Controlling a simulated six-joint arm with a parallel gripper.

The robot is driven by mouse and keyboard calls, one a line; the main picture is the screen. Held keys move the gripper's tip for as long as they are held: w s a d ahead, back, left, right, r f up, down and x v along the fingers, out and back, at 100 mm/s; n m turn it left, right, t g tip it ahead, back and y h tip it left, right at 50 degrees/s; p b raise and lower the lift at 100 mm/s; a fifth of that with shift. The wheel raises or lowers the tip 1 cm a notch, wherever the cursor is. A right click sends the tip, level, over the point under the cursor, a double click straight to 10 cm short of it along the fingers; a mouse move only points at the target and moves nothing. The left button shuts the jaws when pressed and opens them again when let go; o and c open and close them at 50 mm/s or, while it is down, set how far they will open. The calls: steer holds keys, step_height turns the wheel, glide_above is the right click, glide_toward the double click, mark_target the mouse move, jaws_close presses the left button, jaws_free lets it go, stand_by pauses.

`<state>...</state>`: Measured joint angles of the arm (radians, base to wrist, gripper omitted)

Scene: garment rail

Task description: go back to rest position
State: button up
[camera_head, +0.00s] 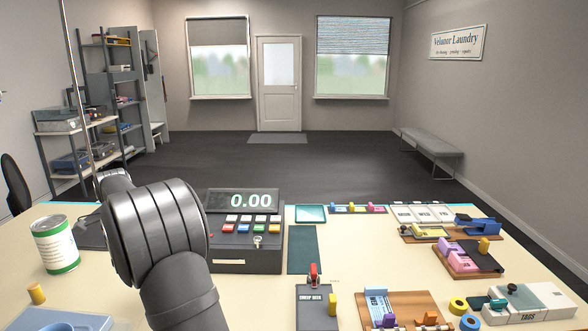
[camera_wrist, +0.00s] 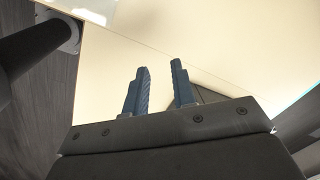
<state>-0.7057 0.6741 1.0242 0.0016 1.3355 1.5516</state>
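My gripper (camera_wrist: 160,66) shows in the wrist view with its two blue fingers apart and nothing between them. Pale counter top (camera_wrist: 150,40) lies beyond the fingertips, and a dark flat thing shows partly behind the right finger. In the head view my dark arm rises at the left front of the counter (camera_head: 345,262). My gripper cannot be made out there, as the arm's thick joint covers that area.
A cash register (camera_head: 232,267) reading 0.00 stands close right of my arm. A white and green can (camera_head: 55,244) stands left. A red-handled device (camera_head: 316,302), wooden trays (camera_head: 402,308) and tape rolls (camera_head: 458,305) crowd the right. A rail post (camera_head: 80,100) rises at the far left.

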steer(key=w+d+f, duration=0.1)
steer(key=w+f, duration=0.1)
steer(key=w, duration=0.5)
steer(key=a+f, duration=0.1)
steer(key=a, duration=0.1)
steer(key=s+a+f, duration=0.1)
steer(key=a+f, duration=0.1)
steer(key=a, duration=0.1)
steer(key=s+a+f, duration=0.1)
steer(key=a+f, duration=0.1)
steer(key=a, duration=0.1)
steer(key=shift+s+a, duration=0.2)
steer(key=shift+a, duration=0.05)
steer(key=shift+o, duration=0.5)
